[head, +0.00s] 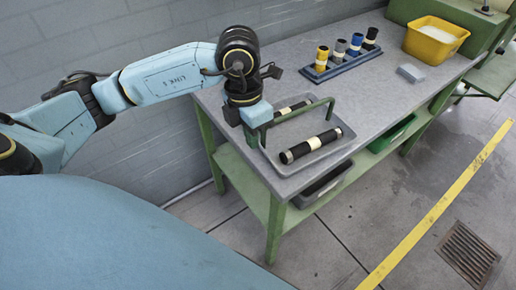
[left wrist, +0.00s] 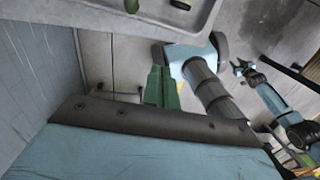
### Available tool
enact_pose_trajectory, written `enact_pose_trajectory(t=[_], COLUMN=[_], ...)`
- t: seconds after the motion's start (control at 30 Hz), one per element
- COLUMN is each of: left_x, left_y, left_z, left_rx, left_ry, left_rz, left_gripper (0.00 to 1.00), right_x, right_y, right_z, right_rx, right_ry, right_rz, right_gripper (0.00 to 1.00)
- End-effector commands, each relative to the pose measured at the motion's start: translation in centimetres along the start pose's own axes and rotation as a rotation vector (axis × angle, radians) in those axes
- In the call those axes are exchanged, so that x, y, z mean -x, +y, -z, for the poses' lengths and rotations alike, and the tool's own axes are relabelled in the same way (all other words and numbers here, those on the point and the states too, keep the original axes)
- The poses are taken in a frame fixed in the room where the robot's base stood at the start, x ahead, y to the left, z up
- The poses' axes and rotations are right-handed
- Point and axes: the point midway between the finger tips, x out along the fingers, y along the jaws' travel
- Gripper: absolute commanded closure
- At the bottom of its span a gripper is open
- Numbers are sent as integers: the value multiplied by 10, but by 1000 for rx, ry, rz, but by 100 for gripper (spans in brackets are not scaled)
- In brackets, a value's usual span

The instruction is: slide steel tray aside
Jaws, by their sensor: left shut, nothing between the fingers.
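The grey steel tray (head: 341,150) lies on the near end of the workbench. A green bar handle (head: 300,113) spans it, and two dark rollers with cream bands, one at the front (head: 311,146) and one at the back (head: 294,107), lie in it. My left gripper (head: 253,138) is shut and empty, pointing down at the tray's left edge by the handle's end. I cannot tell whether it touches the tray. In the left wrist view the tray's rim (left wrist: 180,28) crosses the top. Another arm of mine shows at the right there; its gripper (left wrist: 243,68) is too small to read.
A blue rack (head: 340,68) with several banded rollers, a grey block (head: 410,73) and a yellow bin (head: 434,41) stand farther along the workbench (head: 375,95). Bins sit on the shelf below. The bench top between tray and rack is clear. A wall stands behind.

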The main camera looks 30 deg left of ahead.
Motion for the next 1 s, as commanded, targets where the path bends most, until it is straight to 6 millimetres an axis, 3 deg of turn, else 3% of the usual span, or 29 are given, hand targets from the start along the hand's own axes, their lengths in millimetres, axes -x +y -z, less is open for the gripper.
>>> enact_pose_trajectory(t=[0.1,0.27,0.7,0.8,1.0], left_x=[5,-8,-99,-93,-94], left_y=[20,26,33,32,34], left_z=[5,8,12,-10,-26], left_rx=[28,36,32,32,32], left_ry=[32,45,44,36,38], left_rz=[-85,-103,-99,-97,-98], left_gripper=[100,100,100,100,100], right_x=[0,-2,-10,-8,-7], right_y=[0,0,2,7,11], right_z=[0,0,-2,-3,-4], right_rx=[0,0,3,5,7], right_ry=[0,0,-1,-2,-4], right_rz=[0,0,-3,-9,-13], right_gripper=[64,64,64,64,64])
